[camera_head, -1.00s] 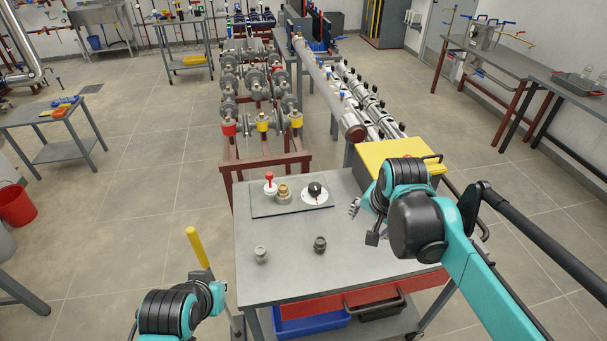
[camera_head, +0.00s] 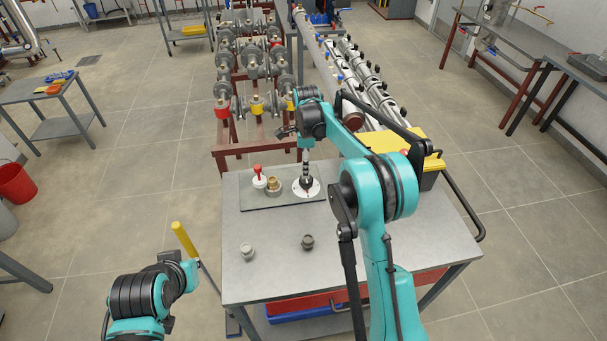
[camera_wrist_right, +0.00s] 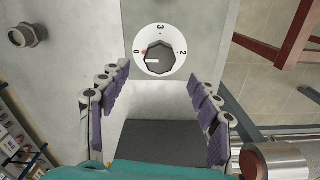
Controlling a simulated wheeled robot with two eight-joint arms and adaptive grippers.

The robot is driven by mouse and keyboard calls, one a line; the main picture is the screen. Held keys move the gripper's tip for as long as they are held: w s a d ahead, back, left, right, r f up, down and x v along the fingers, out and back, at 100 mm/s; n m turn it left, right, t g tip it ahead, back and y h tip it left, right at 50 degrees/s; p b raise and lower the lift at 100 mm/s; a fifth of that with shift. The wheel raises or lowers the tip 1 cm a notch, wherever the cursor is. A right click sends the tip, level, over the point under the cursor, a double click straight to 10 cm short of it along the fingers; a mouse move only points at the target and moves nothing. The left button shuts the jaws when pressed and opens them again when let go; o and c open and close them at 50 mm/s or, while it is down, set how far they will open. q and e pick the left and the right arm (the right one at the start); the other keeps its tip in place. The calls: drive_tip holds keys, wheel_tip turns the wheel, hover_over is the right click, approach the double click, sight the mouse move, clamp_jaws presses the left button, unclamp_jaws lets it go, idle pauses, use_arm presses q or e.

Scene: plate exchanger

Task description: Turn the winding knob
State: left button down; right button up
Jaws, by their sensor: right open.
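The winding knob (camera_wrist_right: 159,57) is a dark faceted knob on a white round dial (camera_wrist_right: 173,34) marked 0, 2 and 3. In the head view the white dial (camera_head: 297,189) sits at the right end of a dark plate on the cart, and my right gripper (camera_head: 306,160) is above it, pointing down and partly covering the knob. In the right wrist view my right gripper (camera_wrist_right: 165,95) is open, its purple-padded fingers spread to either side below the dial, with nothing between them. A pale pointer mark on the knob faces near the 0. My left gripper (camera_head: 182,275) is left of the cart; its fingers are unclear.
On the dark plate (camera_head: 245,202) stand a red-handled valve (camera_head: 258,176) and a brass fitting (camera_head: 273,184). Two grey fittings (camera_head: 247,251) (camera_head: 308,241) stand on the bare front of the cart top (camera_head: 275,275). A yellow box (camera_head: 400,141) is at the back right.

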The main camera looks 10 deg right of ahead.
sight(306, 183)
wheel_tip(306, 183, down, 6)
drive_tip(key=shift+f+b, duration=0.15)
drive_tip(key=shift+b, duration=0.6)
drive_tip(key=c, duration=1.2)
